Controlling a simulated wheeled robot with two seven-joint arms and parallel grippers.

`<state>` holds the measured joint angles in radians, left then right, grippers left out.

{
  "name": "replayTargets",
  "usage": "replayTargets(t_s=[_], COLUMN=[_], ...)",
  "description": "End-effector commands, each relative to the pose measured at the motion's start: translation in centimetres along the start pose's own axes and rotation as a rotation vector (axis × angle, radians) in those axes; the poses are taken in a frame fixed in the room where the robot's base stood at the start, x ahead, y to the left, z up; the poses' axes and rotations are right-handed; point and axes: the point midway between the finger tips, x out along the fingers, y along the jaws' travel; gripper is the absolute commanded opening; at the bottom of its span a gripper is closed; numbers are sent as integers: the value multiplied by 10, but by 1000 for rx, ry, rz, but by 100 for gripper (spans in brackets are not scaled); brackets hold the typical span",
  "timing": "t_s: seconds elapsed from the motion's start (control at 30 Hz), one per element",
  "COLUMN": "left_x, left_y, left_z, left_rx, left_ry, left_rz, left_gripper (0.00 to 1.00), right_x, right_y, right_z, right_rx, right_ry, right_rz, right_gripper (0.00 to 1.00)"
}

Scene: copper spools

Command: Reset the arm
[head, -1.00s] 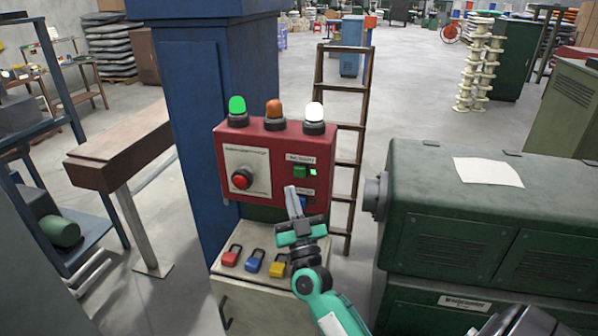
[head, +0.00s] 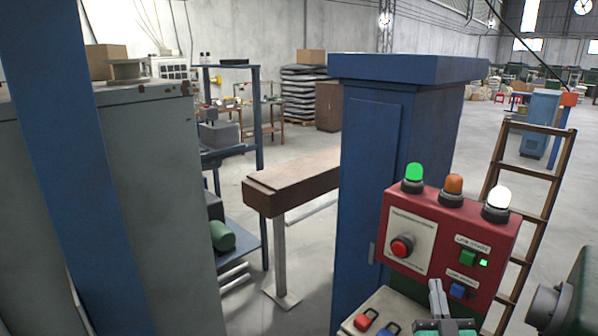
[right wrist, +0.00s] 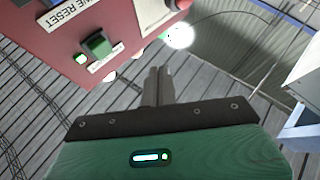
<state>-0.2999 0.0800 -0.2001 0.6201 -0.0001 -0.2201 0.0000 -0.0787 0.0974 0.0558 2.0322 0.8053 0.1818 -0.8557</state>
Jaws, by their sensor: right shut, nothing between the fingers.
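My right gripper (head: 437,297) is shut and empty at the bottom of the head view, in front of the lower part of the red control box (head: 450,232). In the right wrist view its fingers (right wrist: 158,86) lie together, with nothing between them. The box carries a red push button (head: 402,246), a green button (head: 467,257) with a lit green dot beside it, and a blue button (head: 457,291). Green (head: 414,176), orange (head: 453,188) and white (head: 497,204) lamps stand on top; the green and white look lit. The green button also shows in the right wrist view (right wrist: 97,44). My left gripper is not in view.
Red (head: 366,320) and blue (head: 391,329) padlocks lie on the shelf below the box. A blue cabinet (head: 380,190) stands behind, with a wooden ladder (head: 535,205) on the right. Grey cabinets (head: 165,220) and a blue post fill the left. Open floor shows beyond the brown-topped bench (head: 300,180).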

Motion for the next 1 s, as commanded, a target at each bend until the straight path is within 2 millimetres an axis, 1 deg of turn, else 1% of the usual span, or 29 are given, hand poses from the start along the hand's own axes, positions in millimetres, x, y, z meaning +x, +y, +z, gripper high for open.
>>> replayTargets(t_s=[0.03,0.1,0.17,0.2,0.27,0.3,0.37,0.43,0.57,0.6,0.7,0.8,1.0], left_x=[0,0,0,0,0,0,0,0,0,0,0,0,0], left_y=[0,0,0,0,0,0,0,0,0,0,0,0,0], left_z=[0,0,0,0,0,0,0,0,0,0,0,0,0], left_rx=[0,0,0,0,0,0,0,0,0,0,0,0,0], left_ry=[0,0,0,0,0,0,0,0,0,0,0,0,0], left_rz=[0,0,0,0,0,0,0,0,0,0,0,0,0], left_gripper=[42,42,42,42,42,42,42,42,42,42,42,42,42], right_x=[-10,-28,-46,-59,-81,-97,-121,-152,-212,-231,-272,-305,-355], right_y=[-15,-38,-56,-67,-81,-89,-98,-105,-107,-106,-97,-87,-67], right_z=[6,16,25,31,41,48,57,66,78,80,81,79,67], right_rx=[4,13,20,23,26,27,26,24,11,5,-14,-32,-66], right_ry=[-50,-142,-231,-293,-394,-465,-575,-709,-970,-1051,-1233,-1380,-1604], right_rz=[-69,-178,-265,-317,-388,-429,-482,-531,-581,-585,-573,-547,-471], right_gripper=[0,0,0,0,0,0,0,0,0,0,0,0,0])
